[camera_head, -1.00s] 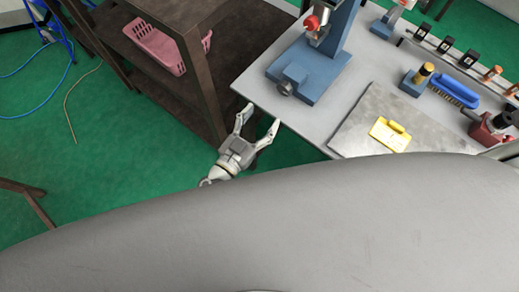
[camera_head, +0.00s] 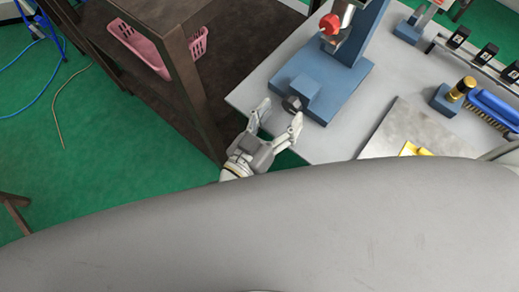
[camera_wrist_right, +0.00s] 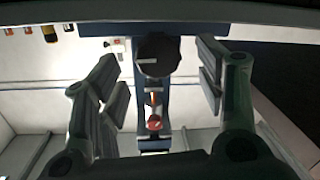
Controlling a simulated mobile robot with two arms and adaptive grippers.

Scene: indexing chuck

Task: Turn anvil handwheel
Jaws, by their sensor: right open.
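The anvil handwheel (camera_head: 292,103) is a small dark round knob on the front of a blue block, low on the blue machine (camera_head: 335,88) at the table's edge. My right gripper (camera_head: 281,111) is open, its two fingertips pointing at the handwheel from the near side. In the right wrist view the handwheel (camera_wrist_right: 158,55) is a dark disc with a pale mark, seen in the gap between the open fingers (camera_wrist_right: 160,72). I cannot tell whether any finger touches it. My left gripper is not in view.
The grey table (camera_head: 325,143) carries a metal plate (camera_head: 400,125), a yellow object (camera_head: 412,149), a blue brush (camera_head: 490,105) and a gold-capped blue block (camera_head: 452,97). A brown shelf (camera_head: 205,110) with a pink basket (camera_head: 140,48) stands close on the left.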

